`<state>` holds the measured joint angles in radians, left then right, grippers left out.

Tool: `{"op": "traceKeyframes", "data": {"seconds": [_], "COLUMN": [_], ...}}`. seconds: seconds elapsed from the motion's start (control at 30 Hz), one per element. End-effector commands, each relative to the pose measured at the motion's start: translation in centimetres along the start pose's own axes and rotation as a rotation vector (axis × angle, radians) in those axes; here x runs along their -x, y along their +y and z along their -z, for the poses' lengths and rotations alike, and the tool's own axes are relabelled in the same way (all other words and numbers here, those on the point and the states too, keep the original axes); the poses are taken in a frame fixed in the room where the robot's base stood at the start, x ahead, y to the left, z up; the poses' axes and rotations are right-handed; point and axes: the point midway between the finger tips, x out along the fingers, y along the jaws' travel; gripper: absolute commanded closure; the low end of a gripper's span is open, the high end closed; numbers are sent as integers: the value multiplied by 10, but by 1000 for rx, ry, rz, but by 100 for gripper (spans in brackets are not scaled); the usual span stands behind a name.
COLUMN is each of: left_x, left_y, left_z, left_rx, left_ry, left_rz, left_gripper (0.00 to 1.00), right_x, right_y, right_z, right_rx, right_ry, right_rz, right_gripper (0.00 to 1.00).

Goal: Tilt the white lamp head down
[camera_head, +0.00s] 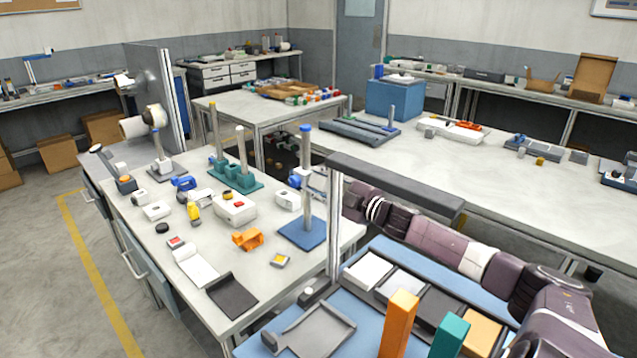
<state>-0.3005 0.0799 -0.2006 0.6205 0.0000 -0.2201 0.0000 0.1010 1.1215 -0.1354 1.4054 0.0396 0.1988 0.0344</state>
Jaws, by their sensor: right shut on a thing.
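A white, rounded lamp-like head (155,117) with a pale beige rim sits on a short post above a grey base (166,171), at the back left of the near workbench. I cannot be sure that it is the task's lamp. My right arm comes in from the right, and its gripper (311,181) is at the tall grey post (307,208) on a blue base plate (303,233). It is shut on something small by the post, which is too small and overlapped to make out. The gripper is well apart from the white head. My left gripper is not in view.
A dark horizontal bar (395,182) on an upright stands near my right arm. The long table (480,185) behind has clear space.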

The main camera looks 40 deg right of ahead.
Motion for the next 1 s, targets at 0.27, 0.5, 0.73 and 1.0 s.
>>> {"op": "traceKeyframes", "data": {"seconds": [0.27, 0.5, 0.73, 1.0], "left_x": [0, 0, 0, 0], "left_y": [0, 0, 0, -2], "left_z": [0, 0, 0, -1], "left_rx": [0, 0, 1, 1], "left_ry": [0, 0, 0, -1], "left_rz": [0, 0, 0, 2], "left_gripper": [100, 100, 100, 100], "right_x": [0, 0, 0, 3], "right_y": [-1, -1, -1, -2], "right_z": [0, 0, 0, -1], "right_rx": [16, 16, 14, 12], "right_ry": [1, 1, 0, -1], "right_rz": [1, 1, 1, 2], "right_gripper": [93, 64, 51, 51]}}
